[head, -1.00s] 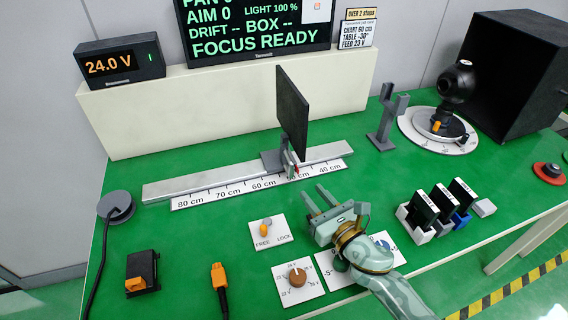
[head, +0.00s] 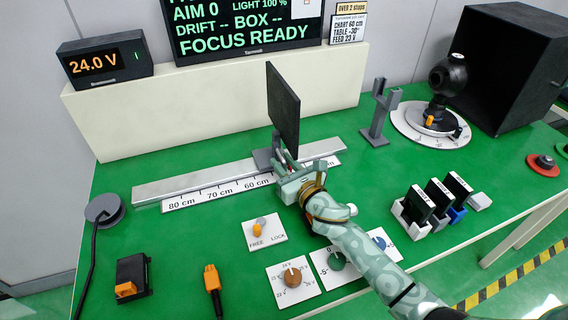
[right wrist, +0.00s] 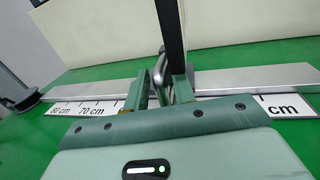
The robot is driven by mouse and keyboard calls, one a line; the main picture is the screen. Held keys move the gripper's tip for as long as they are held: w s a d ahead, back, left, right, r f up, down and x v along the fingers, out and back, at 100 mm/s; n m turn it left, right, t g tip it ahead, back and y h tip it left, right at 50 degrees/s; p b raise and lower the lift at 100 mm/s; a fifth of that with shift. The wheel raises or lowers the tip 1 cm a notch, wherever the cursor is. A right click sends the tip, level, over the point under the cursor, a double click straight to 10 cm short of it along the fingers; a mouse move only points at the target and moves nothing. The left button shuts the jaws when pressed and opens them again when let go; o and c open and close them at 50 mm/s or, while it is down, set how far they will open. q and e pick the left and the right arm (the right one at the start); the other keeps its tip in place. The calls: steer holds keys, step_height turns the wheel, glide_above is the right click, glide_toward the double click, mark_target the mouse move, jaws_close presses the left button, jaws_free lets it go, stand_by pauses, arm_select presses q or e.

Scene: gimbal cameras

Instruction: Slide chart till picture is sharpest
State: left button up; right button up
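The chart is a dark upright panel (head: 284,110) on a grey carriage (head: 264,158), which sits on the metal rail (head: 180,183). The scale strip (head: 200,197) reads 80, 70 and 60 cm; the carriage stands right of the 60 mark, and my gripper hides nearby labels. My right gripper (head: 286,168) is at the carriage's front. In the right wrist view its fingers (right wrist: 160,92) stand apart on either side of a grey handle (right wrist: 160,72); a gap shows at the left finger. Contact at the right finger is unclear. My left gripper is out of view.
The screen (head: 250,30) reads FOCUS READY; the supply display (head: 103,65) shows 24.0 V. The FREE/LOCK switch (head: 261,228), knobs (head: 292,277), and block rack (head: 430,210) stand in front. A grey post (head: 378,115) stands right of the rail.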

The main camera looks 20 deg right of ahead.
jaws_close()
steer(key=a+b, duration=0.1)
steer(key=a, duration=0.9)
steer(key=shift+s, duration=0.2)
steer(key=shift+o, duration=1.2)
jaws_free()
steer(key=p+v, duration=0.1)
steer(key=v, duration=1.5)
steer(key=shift+s+d, duration=0.1)
steer(key=shift+s, duration=0.05)
